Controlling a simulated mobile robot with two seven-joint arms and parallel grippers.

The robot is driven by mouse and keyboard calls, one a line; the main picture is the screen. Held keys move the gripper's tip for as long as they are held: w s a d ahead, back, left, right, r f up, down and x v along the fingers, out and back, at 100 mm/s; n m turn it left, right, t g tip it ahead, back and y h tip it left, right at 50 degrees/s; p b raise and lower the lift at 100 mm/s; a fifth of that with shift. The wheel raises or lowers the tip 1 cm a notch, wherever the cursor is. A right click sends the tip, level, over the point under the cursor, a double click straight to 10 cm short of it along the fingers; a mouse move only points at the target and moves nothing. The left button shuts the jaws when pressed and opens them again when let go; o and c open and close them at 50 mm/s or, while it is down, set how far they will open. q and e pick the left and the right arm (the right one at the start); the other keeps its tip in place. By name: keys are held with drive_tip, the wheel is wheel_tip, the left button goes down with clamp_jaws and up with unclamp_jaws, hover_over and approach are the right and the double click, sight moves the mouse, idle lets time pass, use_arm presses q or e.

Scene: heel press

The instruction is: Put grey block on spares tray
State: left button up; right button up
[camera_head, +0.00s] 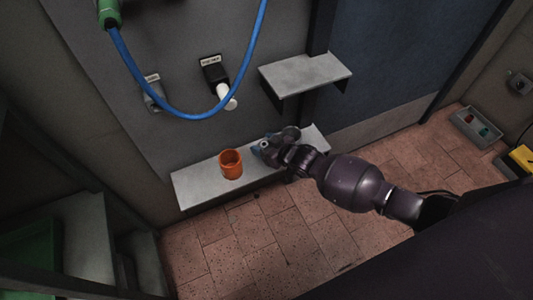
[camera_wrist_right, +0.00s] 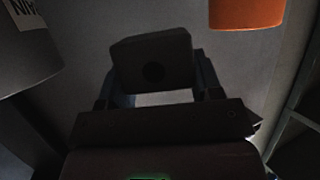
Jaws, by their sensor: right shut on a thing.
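My right gripper (camera_head: 264,149) is over the lower grey shelf, just right of the orange cup. In the right wrist view the gripper (camera_wrist_right: 155,90) is shut on the grey block (camera_wrist_right: 152,62), which looks dark in shadow and has a round dark spot on its face. In the head view the block is too small and covered to make out clearly. A shallow grey tray (camera_head: 466,130) with small red and teal pieces lies at the far right, well away from the gripper; no label shows on it. My left gripper is not in view.
The orange cup (camera_head: 231,163) stands on the lower shelf (camera_head: 195,185); it also shows in the wrist view (camera_wrist_right: 245,12). An upper shelf (camera_head: 305,73) juts from the wall. A blue hose (camera_head: 190,116) hangs near a white-handled fitting (camera_head: 228,100). A yellow thing (camera_head: 523,156) lies at right.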

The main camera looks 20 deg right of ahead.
drive_tip(key=shift+r+p, duration=0.35)
drive_tip(key=shift+r, duration=1.1)
drive_tip(key=s+a+r+m+t+h+p, duration=0.15)
drive_tip(key=s+r+p, duration=0.4)
drive_tip(key=r, duration=0.75)
drive_tip(key=s+a+r+m+g+h+p, duration=0.1)
drive_tip(key=s+a+r+p, duration=0.15)
drive_tip(key=s+r, duration=0.85)
use_arm(q)
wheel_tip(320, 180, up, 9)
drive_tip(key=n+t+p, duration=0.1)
drive_tip(key=p, duration=0.2)
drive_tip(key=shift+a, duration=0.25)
use_arm(e)
drive_tip(key=s+d+r+m+h, duration=0.1)
drive_tip(key=s+d+r, duration=0.1)
drive_tip(key=r, duration=0.3)
drive_tip(key=s+d+r+m+h, duration=0.1)
drive_tip(key=s+d+r+h, duration=0.1)
drive_tip(key=r, duration=0.4)
drive_tip(key=shift+s+d+r, duration=0.25)
drive_tip(key=shift+d, duration=0.1)
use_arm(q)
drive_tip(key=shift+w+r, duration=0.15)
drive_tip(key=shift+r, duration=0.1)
use_arm(e)
drive_tip(key=shift+m+t, duration=0.25)
drive_tip(key=shift+t, duration=0.1)
